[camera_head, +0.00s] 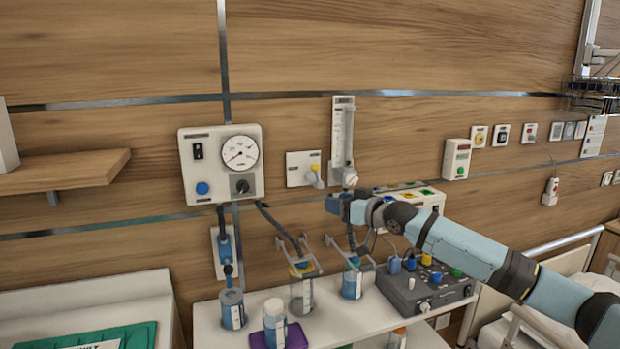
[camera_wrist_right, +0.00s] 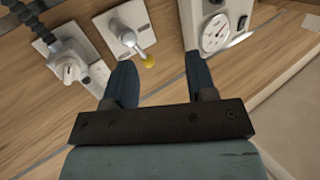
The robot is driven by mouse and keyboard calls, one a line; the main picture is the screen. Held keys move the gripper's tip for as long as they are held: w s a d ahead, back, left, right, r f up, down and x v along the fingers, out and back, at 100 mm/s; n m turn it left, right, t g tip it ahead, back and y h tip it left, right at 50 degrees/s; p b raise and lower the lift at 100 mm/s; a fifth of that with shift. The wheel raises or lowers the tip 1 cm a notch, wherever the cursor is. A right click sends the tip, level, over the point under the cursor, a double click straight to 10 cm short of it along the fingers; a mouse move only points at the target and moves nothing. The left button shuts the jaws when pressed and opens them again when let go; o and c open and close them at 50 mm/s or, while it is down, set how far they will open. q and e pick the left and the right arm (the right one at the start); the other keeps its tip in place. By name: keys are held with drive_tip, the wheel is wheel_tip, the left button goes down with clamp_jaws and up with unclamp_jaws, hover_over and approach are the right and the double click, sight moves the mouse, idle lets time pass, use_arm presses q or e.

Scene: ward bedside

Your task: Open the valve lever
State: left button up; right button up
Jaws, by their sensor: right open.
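My right gripper (camera_head: 333,203) is open and empty, just below and right of the lever in the head view. Its two dark fingers show in the right wrist view (camera_wrist_right: 160,76). I cannot tell whether they touch the lever. My left gripper is not in view.
The gauge box (camera_head: 221,182) is left of the lever, and a flowmeter (camera_head: 342,140) with a white knob is close on its right. Below stand jars such as a clear one (camera_head: 302,293) and a grey control unit (camera_head: 425,290) on a white surface. A wooden shelf (camera_head: 70,171) juts out left.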

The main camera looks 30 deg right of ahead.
approach(313, 168)
drive_tip(key=shift+m+t, duration=0.3)
drive_tip(key=x, duration=0.3)
drive_tip(key=p+x, duration=0.1)
drive_tip(key=x, duration=0.3)
drive_tip(key=d+x, duration=0.1)
drive_tip(key=x, duration=0.3)
drive_tip(key=shift+w+f+p, duration=0.1)
drive_tip(key=shift+f+p, duration=0.1)
drive_tip(key=shift+p, duration=0.15)
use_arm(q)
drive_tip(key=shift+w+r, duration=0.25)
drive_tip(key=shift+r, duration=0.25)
use_arm(e)
drive_tip(key=shift+w, duration=0.55)
